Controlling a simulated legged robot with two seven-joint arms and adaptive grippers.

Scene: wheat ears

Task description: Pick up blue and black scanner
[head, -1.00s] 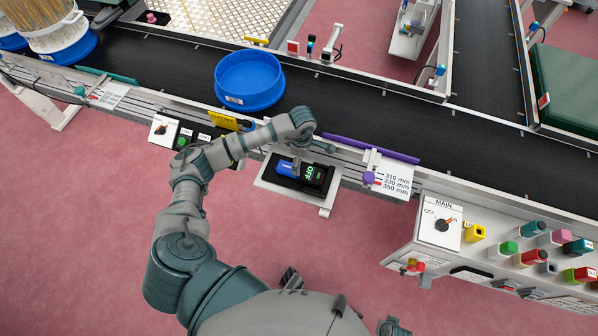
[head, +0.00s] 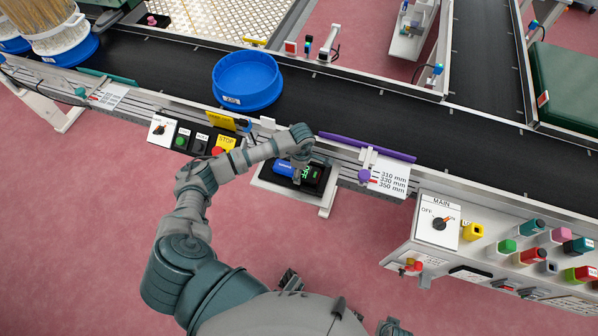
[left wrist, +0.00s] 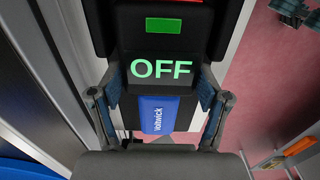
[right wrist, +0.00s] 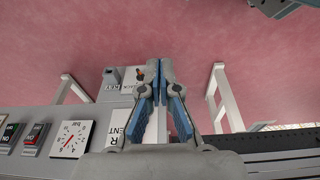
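The blue and black scanner (head: 284,169) lies on a small white-edged shelf (head: 326,205) at the front of the conveyor. In the left wrist view its blue part (left wrist: 159,114) reads "Voltwick", and its black display (left wrist: 165,70) shows a green "OFF". My left gripper (head: 299,175) points down over the scanner and covers part of it in the head view. In the left wrist view that gripper (left wrist: 160,105) is open, with one finger on each side of the scanner. My right gripper (right wrist: 157,72) is shut and empty, away from the scanner.
A blue round tub (head: 248,80) stands on the black conveyor behind the shelf. A purple bar (head: 367,147) and a size label (head: 389,179) are right of the shelf. A MAIN switch box (head: 440,222) stands to the right.

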